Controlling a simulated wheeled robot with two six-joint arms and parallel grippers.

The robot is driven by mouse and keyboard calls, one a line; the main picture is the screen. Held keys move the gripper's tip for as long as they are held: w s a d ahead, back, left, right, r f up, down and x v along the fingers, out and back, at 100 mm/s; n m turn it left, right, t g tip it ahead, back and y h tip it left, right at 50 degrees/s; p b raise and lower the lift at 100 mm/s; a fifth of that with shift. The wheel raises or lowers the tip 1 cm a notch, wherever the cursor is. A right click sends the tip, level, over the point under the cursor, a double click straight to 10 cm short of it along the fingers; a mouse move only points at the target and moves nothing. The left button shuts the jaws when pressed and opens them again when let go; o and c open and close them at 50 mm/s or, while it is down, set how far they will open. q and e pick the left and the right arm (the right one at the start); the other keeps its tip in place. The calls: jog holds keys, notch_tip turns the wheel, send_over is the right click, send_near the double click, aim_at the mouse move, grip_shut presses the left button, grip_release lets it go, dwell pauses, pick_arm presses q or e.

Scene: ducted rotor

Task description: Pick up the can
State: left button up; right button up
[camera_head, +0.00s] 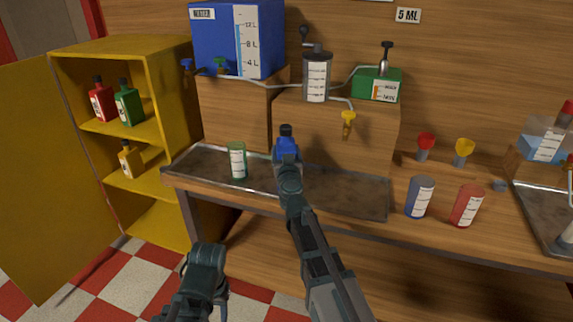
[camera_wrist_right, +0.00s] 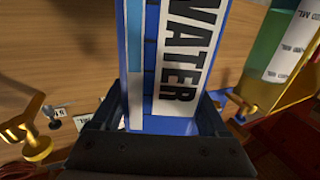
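A blue box-shaped can (camera_head: 287,148) with a black cap is at the back of the metal tray (camera_head: 345,190). In the right wrist view its large WATER label faces me and the can (camera_wrist_right: 150,70) fills the middle. My right gripper (camera_head: 289,165) is at the can and covers its lower part. In that wrist view the two fingers (camera_wrist_right: 165,105) flank the can. I cannot tell whether they press on it, or whether its base touches the tray. My left gripper (camera_head: 207,258) is low in front of the bench, away from the can; its fingers do not show clearly.
A green cup (camera_head: 237,160) stands left of the can; a blue cup (camera_head: 420,197) and a red cup (camera_head: 466,205) stand to the right. Behind are wooden blocks (camera_head: 340,130), a yellow tap (camera_head: 348,121) and a blue water tank (camera_head: 215,45). An open yellow cabinet (camera_head: 75,65) is at left.

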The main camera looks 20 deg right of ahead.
grip_shut()
pick_arm(q)
jog(key=shift+r, duration=0.15)
pick_arm(e)
jog(key=shift+r, duration=0.1)
